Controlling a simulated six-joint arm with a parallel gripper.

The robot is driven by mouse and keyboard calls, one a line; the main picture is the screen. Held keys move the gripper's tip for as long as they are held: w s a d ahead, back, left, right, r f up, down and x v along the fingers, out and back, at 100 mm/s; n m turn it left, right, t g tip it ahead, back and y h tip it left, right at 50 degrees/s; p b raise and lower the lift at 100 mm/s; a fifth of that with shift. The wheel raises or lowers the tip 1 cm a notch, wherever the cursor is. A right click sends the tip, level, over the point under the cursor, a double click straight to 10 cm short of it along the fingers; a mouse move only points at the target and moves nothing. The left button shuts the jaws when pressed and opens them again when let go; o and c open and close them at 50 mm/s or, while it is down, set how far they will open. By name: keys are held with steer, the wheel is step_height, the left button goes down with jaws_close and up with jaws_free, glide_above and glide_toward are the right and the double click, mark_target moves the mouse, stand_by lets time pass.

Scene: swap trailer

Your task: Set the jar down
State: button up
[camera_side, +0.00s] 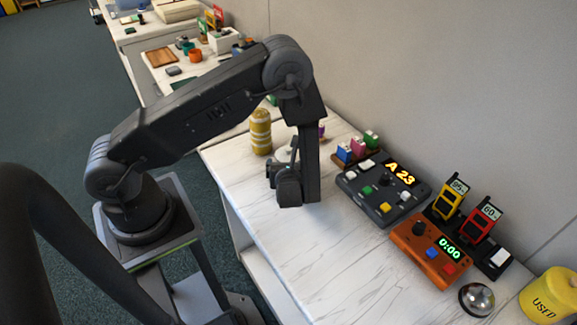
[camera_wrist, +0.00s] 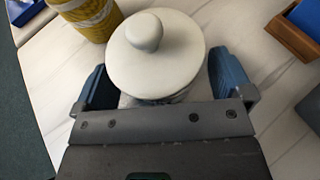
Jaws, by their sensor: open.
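The jar (camera_wrist: 150,52) has a round off-white lid with a knob. In the wrist view it stands between the two blue fingers of my gripper (camera_wrist: 162,78). The fingers are apart, with a visible gap beside the lid on the right. The lid hides most of the jar's body and its base. In the side view my gripper (camera_side: 274,172) is low over the white marbled table (camera_side: 300,235), and my arm hides most of the jar.
A yellow banded canister (camera_side: 260,133) stands close behind the gripper; it also shows in the wrist view (camera_wrist: 90,14). To the right are a dark control panel (camera_side: 383,190), an orange timer box (camera_side: 430,248), a bell (camera_side: 477,298) and a yellow USED bin (camera_side: 550,297). The front table area is clear.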

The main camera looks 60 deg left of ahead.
steer(key=v, duration=1)
steer(key=shift+s+d+r, duration=0.15)
steer(key=shift+d, duration=0.15)
steer(key=shift+s+d+r, duration=0.3)
steer(key=shift+d+r, duration=0.05)
steer(key=shift+d, duration=0.1)
steer(key=s+r+n+h, duration=0.3)
steer(key=s+r+n, duration=0.1)
steer(key=r+n, duration=0.4)
steer(key=s+d+r+n+g+h, duration=0.1)
steer(key=s+r+n+h, duration=0.3)
steer(key=r+n, duration=0.4)
steer(key=s+r+n+h, duration=0.4)
steer(key=r+n, duration=0.4)
steer(key=r, duration=0.3)
steer(key=shift+r+g, duration=0.3)
steer(key=shift+r, duration=0.05)
